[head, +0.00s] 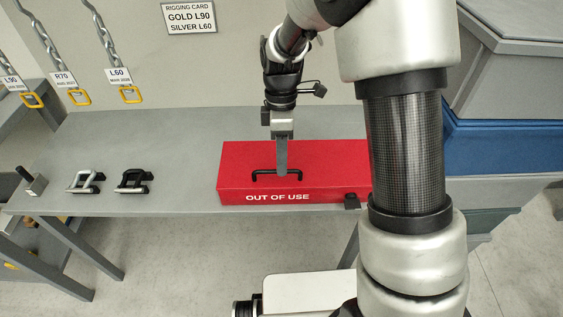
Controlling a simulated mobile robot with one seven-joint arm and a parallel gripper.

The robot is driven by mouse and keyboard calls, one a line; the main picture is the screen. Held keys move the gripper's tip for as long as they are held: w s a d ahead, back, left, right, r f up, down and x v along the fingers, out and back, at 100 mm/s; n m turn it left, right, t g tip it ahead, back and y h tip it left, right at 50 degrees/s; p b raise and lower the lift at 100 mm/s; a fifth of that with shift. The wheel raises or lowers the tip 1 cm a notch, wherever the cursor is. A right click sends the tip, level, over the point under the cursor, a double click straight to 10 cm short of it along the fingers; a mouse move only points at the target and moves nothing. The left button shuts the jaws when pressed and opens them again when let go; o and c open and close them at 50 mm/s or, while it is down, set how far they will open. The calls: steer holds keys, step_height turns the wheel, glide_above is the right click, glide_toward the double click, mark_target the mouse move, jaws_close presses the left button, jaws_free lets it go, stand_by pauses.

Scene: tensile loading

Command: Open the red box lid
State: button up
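The red box (235,184) stands on the grey bench, with "OUT OF USE" in white on its front. Its flat red lid (235,157) looks shut, and a black bar handle (262,173) sits on it. My gripper (281,172) points down at the middle of the handle from above. Its fingers overlap the handle in this view. I cannot tell whether they are closed on the handle or only around it. My arm hides the right end of the box.
The grey bench (180,135) is clear behind the box. Two shackles, one silver (84,181) and one black (133,180), lie to the left. Chains with tags L90, R70 and L60 (119,76) hang at the back left. A rigging card (189,17) is on the wall.

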steer(key=shift+s+f, duration=0.1)
steer(key=shift+f, duration=0.35)
steer(key=shift+c, duration=0.3)
jaws_close()
steer(key=shift+r, duration=0.1)
